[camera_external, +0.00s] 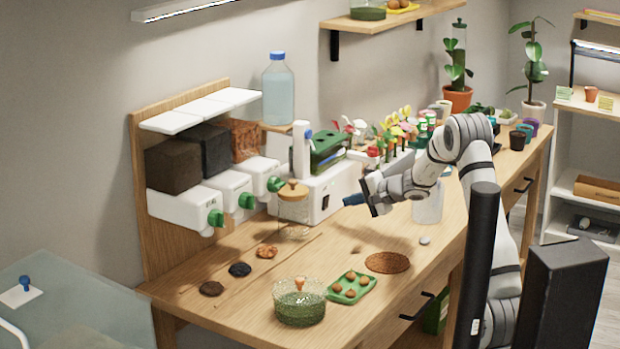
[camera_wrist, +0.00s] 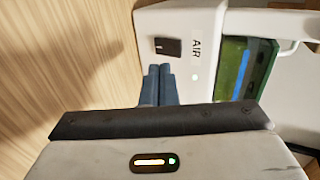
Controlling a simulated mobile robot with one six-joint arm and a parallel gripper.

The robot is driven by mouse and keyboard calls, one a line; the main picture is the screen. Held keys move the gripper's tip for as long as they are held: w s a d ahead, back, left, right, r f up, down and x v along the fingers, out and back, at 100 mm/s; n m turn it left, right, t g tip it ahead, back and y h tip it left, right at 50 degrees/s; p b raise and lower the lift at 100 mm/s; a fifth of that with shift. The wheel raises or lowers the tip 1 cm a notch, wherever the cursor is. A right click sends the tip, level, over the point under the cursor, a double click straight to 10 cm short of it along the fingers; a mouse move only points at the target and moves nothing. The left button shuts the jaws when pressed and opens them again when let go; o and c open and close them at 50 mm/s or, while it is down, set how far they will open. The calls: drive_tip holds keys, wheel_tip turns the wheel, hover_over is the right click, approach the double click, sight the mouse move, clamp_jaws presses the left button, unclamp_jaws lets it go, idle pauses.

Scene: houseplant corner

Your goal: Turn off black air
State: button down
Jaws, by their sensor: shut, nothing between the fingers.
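The black air switch (camera_wrist: 168,47) is a small dark square on the face of a white box (camera_wrist: 222,22), beside the printed word AIR. In the external view the switch (camera_external: 326,202) is on the right end of the white box (camera_external: 308,184). My gripper (camera_external: 348,200) points left at that face, just right of the switch. In the wrist view my blue-grey fingers (camera_wrist: 159,68) are together and empty, with their tips just below the switch in the picture. I cannot tell whether they touch the box, or which way the switch is set.
A wooden-lidded jar (camera_external: 293,205) stands left of the gripper. A green tray (camera_external: 352,287) and a glass bowl (camera_external: 299,303) are nearer on the wooden bench (camera_external: 395,320).

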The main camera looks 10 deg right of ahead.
sight(328, 196)
drive_tip(key=shift+w+a+r+p, duration=0.15)
drive_tip(key=shift+w+a+p, duration=0.55)
drive_tip(key=shift+w+a, duration=0.85)
drive_tip(key=shift+w+a+r+p, duration=0.15)
drive_tip(key=shift+a+r+p, duration=0.15)
drive_tip(key=shift+p, duration=0.5)
drive_tip(key=shift+f, duration=0.25)
drive_tip(key=shift+r, duration=0.1)
drive_tip(key=shift+r, duration=0.75)
drive_tip(key=shift+d, duration=0.15)
